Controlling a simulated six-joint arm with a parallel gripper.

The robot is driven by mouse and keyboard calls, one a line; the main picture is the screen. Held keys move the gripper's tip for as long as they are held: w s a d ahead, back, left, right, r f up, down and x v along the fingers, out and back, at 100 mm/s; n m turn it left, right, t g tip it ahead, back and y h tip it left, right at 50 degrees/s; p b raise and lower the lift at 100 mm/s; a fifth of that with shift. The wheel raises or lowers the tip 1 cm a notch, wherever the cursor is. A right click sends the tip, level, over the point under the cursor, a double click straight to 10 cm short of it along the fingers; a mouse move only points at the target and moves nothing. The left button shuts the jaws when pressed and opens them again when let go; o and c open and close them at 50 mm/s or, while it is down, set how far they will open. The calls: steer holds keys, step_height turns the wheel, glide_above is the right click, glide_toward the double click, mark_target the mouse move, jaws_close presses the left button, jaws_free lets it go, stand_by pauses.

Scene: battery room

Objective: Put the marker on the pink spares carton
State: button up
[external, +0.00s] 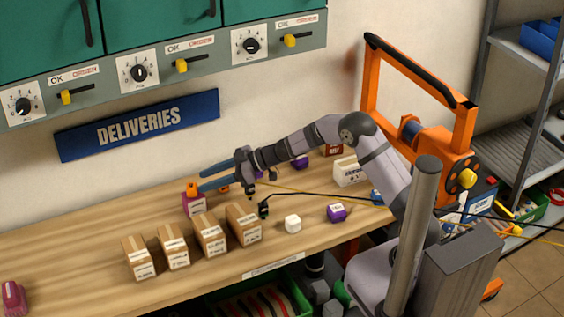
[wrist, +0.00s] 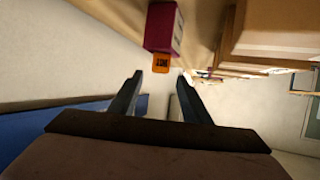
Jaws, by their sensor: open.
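In the wrist view my fingertips (wrist: 160,76) stand apart on either side of the marker's line, with nothing visibly gripped.
Several brown cartons (external: 210,235) stand in front of my gripper. A white cube (external: 293,223) and a purple block (external: 337,212) lie to the right. A magenta object (external: 12,298) is at the far left. The DELIVERIES sign (external: 140,124) hangs behind.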

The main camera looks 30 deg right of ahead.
steer(key=v, duration=0.6)
steer(key=shift+b, duration=0.4)
steer(key=w+d+r+m+t+h, duration=0.1)
steer(key=w+d+m+t+h, duration=0.2)
steer(key=d, duration=0.4)
steer(key=w+d+r+m+t+h, duration=0.1)
steer(key=w+d+m+t+h, duration=0.15)
steer(key=d, duration=0.35)
steer(key=s+d+f+m+g+h+p, duration=0.1)
steer(key=s+d+f+m+h, duration=0.2)
steer(key=d, duration=0.4)
steer(key=s+d+f+m+g+h, duration=0.1)
steer(key=s+d+h, duration=0.35)
steer(key=d, duration=0.35)
steer(key=s+d+f+m+g, duration=0.1)
steer(key=s+f+g, duration=0.1)
steer(key=s, duration=0.7)
steer(key=s+f+m+g, duration=0.1)
steer(key=s+f+g, duration=0.1)
steer(key=s, duration=0.7)
steer(key=s+d+f+m+g+p, duration=0.1)
steer(key=s+g, duration=0.3)
steer(key=s, duration=0.5)
steer(key=shift+d+f+m, duration=0.35)
steer(key=shift+f+m, duration=0.2)
